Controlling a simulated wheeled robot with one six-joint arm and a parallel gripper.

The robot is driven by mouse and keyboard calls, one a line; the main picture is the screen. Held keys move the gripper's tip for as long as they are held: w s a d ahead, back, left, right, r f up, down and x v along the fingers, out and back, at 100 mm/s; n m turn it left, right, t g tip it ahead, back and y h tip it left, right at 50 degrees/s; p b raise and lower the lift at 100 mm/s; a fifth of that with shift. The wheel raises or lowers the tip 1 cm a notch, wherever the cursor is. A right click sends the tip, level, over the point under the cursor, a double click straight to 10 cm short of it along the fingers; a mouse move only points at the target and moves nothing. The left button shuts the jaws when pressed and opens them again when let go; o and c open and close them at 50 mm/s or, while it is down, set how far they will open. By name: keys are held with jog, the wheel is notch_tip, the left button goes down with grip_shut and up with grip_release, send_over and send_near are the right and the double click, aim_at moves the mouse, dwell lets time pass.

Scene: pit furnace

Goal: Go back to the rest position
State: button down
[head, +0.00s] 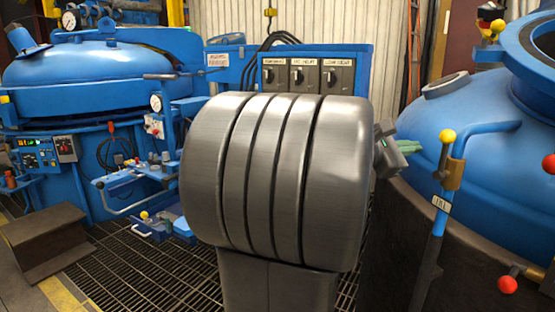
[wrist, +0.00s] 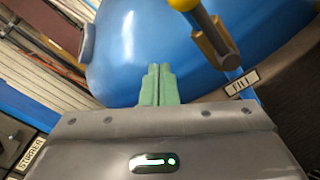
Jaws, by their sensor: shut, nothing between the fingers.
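My gripper (head: 408,147) has green fingers and shows in the head view just right of my large grey arm link, which fills the middle of the picture. In the wrist view the green fingers (wrist: 158,70) are pressed together with nothing between them. They point towards a blue vessel (wrist: 150,40) and appear apart from it. Part of my arm behind the large link is hidden.
A blue panel with several switches (head: 302,75) is behind my arm. Another blue furnace (head: 85,75) and a brown step (head: 62,230) stand left. Grated floor (head: 120,265) lies between.

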jog(key=s+a+r+m+b, duration=0.1)
jog(key=s+a+m+b, duration=0.3)
jog(key=a+m+b, duration=0.15)
jog(key=w+d+f+n+p, duration=0.2)
jog(key=w+d+n+p, duration=0.4)
jog(key=n+p, duration=0.55)
jog(key=shift+s+d+f+n+g+p, duration=0.15)
jog(key=shift+f+n+p, duration=0.85)
jog(key=shift+p, duration=0.7)
jog(key=shift+s+d+f+n+g+p, duration=0.1)
jog(key=shift+f+n+g+p, duration=0.1)
jog(key=shift+f+n+p, duration=1.15)
jog(key=shift+s+d+f+n+g+p, duration=0.15)
jog(key=shift+f+n+p, duration=0.5)
jog(key=shift+p, duration=1.4)
jog(key=shift+r, duration=0.2)
